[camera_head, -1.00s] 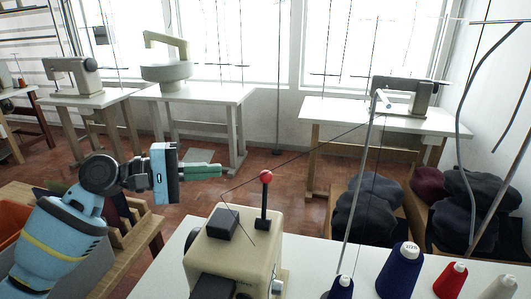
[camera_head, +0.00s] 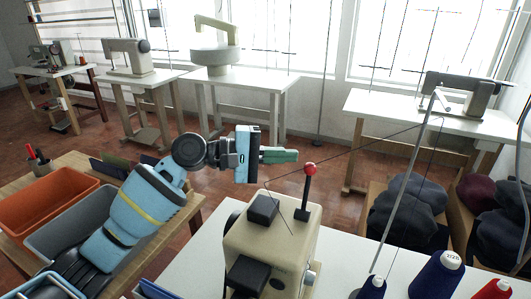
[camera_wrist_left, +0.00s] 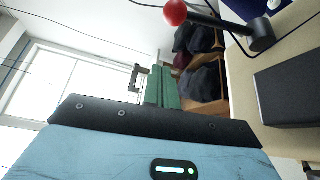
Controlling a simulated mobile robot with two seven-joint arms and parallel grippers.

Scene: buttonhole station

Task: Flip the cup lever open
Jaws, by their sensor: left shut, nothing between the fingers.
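The cup lever is a black stem with a red ball (camera_head: 309,168) on top. It stands upright on the cream buttonhole machine (camera_head: 266,243), at the right of its top. In the left wrist view the red ball (camera_wrist_left: 175,12) and black stem show at the top right. My left gripper (camera_head: 296,156) has green fingers closed together with nothing between them. In the head view its tips lie just left of the ball and slightly above it. A small gap shows between them in the picture; I cannot tell the depth. My right gripper is not in view.
A thread runs over the machine beside the lever. Thread cones (camera_head: 437,276) and a thread stand are at the right of the white table (camera_head: 345,248). An orange bin (camera_head: 48,222) and a grey bin sit at the left. Dark caps (camera_head: 405,205) lie behind right.

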